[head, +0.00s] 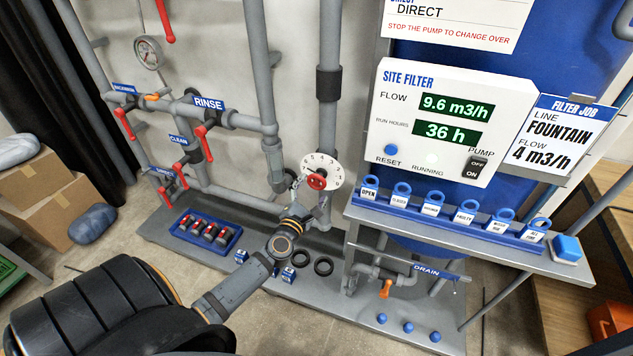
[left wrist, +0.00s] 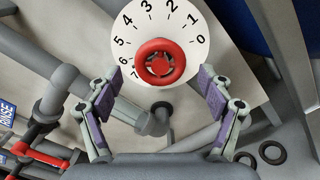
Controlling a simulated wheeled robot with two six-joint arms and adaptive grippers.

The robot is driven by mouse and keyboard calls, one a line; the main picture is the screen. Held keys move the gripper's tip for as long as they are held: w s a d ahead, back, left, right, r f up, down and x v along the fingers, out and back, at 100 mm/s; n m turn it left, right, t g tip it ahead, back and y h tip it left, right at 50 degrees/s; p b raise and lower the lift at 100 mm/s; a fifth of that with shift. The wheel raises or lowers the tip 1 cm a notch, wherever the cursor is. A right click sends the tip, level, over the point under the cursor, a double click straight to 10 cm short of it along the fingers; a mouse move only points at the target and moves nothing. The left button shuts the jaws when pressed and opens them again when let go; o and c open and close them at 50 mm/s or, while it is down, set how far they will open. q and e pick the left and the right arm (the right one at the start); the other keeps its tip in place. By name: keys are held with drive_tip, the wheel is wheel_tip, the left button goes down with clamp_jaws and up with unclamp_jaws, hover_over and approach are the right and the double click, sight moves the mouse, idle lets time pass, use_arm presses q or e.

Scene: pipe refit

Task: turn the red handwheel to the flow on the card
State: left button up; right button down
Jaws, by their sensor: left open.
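The red handwheel (head: 317,182) sits at the centre of a white numbered dial (head: 322,165) on the pipework. In the left wrist view the handwheel (left wrist: 160,62) lies between the two fingers, and the dial (left wrist: 190,22) shows numbers from 0 to 7. My left gripper (head: 304,188) is open at the handwheel, one finger on each side; gaps show between pads and rim. The card (head: 556,135) reads line FOUNTAIN, flow 4 m3/h. The site filter panel (head: 393,145) shows flow 9.6 m3/h. My right gripper is out of view.
Pipes with red lever valves (head: 207,130) stand at the left. A shelf (head: 470,235) with several blue tags juts out right of the handwheel. A blue tray (head: 232,243) and two black rings (head: 323,266) lie on the base below. An orange drain valve (head: 385,288) is lower right.

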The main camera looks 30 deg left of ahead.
sight(315, 184)
use_arm(q)
drive_tip(key=x, duration=0.4)
drive_tip(key=shift+w, duration=0.2)
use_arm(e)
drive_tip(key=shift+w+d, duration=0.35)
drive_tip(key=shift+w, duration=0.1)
use_arm(q)
drive_tip(key=shift+c, duration=1.2)
drive_tip(key=c, duration=0.9)
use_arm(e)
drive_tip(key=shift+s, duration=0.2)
